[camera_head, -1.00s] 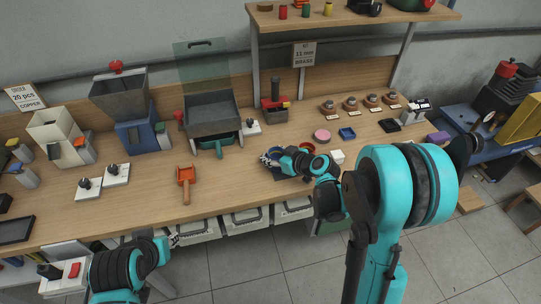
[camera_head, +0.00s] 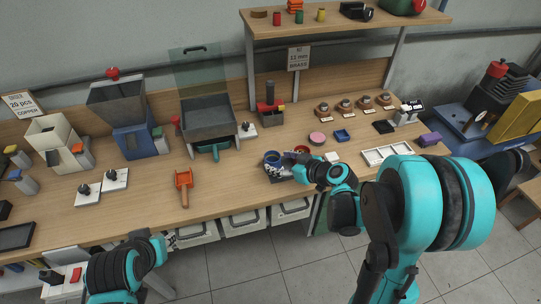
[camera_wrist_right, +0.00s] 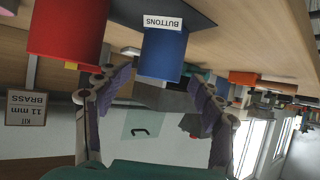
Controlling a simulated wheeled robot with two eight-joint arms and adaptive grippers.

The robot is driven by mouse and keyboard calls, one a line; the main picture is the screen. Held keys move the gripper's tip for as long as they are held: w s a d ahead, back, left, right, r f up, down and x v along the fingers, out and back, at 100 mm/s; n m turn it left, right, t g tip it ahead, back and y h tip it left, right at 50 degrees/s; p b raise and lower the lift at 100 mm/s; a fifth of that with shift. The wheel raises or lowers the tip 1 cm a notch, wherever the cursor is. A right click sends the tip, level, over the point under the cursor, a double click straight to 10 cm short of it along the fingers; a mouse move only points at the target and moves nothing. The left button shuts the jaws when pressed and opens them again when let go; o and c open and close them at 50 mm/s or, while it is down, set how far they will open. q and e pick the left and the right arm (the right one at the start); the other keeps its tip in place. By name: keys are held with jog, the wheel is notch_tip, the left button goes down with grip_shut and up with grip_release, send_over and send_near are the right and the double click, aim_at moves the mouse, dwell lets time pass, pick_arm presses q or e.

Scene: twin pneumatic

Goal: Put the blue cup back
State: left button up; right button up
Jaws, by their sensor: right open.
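The blue cup (camera_head: 272,157) stands on a dark mat or tray (camera_head: 270,176) near the middle of the bench. In the upside-down right wrist view, the blue cup (camera_wrist_right: 163,53) carries a white "BUTTONS" label and is upright. A red cup (camera_head: 302,150) stands close to its right; it looks large in the wrist view (camera_wrist_right: 66,32). My right gripper (camera_head: 287,166) is just right of the blue cup. Its fingers (camera_wrist_right: 158,92) are spread, with nothing visibly gripped. My left gripper (camera_head: 172,240) is low at the bench's front edge, mostly hidden by its arm.
A white compartment tray (camera_head: 387,153) lies to the right. A shelf (camera_head: 350,27) overhangs the back.

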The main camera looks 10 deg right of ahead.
jog(key=p+v, duration=0.1)
jog(key=v, duration=0.3)
jog(key=shift+s+r, duration=0.1)
jog(key=shift+s, duration=0.1)
jog(key=s+a+r+m+g+h, duration=0.1)
jog(key=s+r+m+h, duration=0.1)
jog(key=s, duration=0.7)
jog(key=s+a+r+m+g+h, duration=0.1)
jog(key=s+r+m+g+h, duration=0.1)
jog(key=s, duration=0.7)
jog(key=shift+m+g+h, duration=0.3)
jog(key=shift+m+h, duration=0.6)
jog(key=shift+h, duration=0.1)
